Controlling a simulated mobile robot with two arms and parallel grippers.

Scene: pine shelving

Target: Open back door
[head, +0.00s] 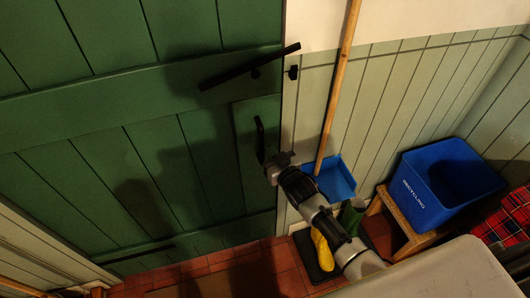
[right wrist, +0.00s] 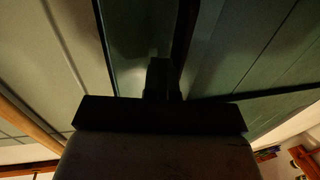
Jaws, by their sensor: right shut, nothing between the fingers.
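The green plank back door (head: 150,140) fills the left half of the head view and looks closed against its frame. A black latch bar (head: 248,68) slants across its upper right edge, its right end raised near a small black catch (head: 293,72) on the frame. A black handle (head: 260,139) is on a green panel below it. My right gripper (head: 282,158) is shut and empty at the door's right edge, just beside the handle's lower end; I cannot tell if they touch. In the dark right wrist view, the shut fingers (right wrist: 162,78) point at the door edge. My left gripper is not in view.
A blue recycling bin (head: 445,180) stands on a wooden stool (head: 405,222) at right. A blue dustpan (head: 335,178), a wooden pole (head: 338,85) and boots on a dark mat stand by the wall.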

